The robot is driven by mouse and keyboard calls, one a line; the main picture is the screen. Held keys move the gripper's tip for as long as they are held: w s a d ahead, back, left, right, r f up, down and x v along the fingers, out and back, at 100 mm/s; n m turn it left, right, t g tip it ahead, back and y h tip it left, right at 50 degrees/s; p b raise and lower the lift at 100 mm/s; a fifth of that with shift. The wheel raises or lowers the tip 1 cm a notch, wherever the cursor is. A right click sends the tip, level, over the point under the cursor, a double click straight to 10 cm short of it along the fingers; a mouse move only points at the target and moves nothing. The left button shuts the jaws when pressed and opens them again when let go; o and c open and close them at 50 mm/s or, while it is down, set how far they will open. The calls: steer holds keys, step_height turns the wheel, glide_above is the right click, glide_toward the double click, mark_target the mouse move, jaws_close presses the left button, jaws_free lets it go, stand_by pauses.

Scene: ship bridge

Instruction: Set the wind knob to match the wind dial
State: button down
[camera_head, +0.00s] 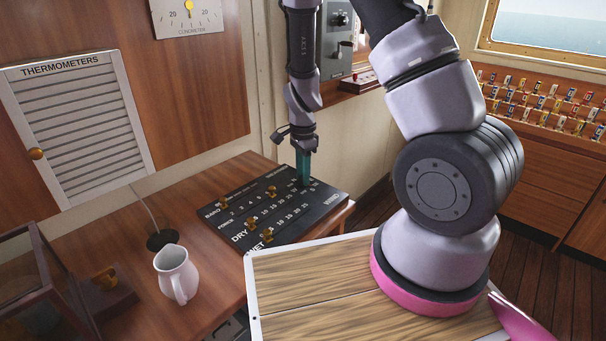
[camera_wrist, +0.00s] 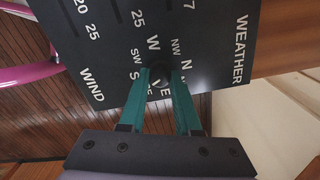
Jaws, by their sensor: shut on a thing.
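The dark knob panel (camera_head: 292,232) lies on the wooden desk in the head view and fills the top of the wrist view (camera_wrist: 205,80). Its WIND section carries compass letters around a small dark wind knob (camera_wrist: 158,84). My gripper (camera_head: 303,180), with teal fingers, points down at the panel's far right part. In the wrist view my gripper (camera_wrist: 160,74) is shut on this knob, which is partly hidden between the fingers. The knob's pointing direction cannot be made out. No wind dial can be made out in either view.
Several brass knobs, one of them by the DRY label (camera_head: 239,234), stand on the panel's other rows. A white jug (camera_head: 176,274) stands on the desk to the left. A louvred THERMOMETERS cover (camera_head: 78,118) and a clinometer (camera_head: 187,14) are on the wall.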

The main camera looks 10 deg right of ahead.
steer(key=n, duration=0.4)
steer(key=shift+n, duration=0.3)
steer(key=n, duration=0.3)
steer(key=shift+n, duration=0.3)
steer(key=n, duration=0.4)
steer(key=shift+w+n, duration=0.1)
steer(key=shift+n, duration=0.2)
steer(key=n, duration=1)
steer(key=shift+n, duration=0.4)
steer(key=n, duration=0.6)
steer(key=shift+n, duration=0.4)
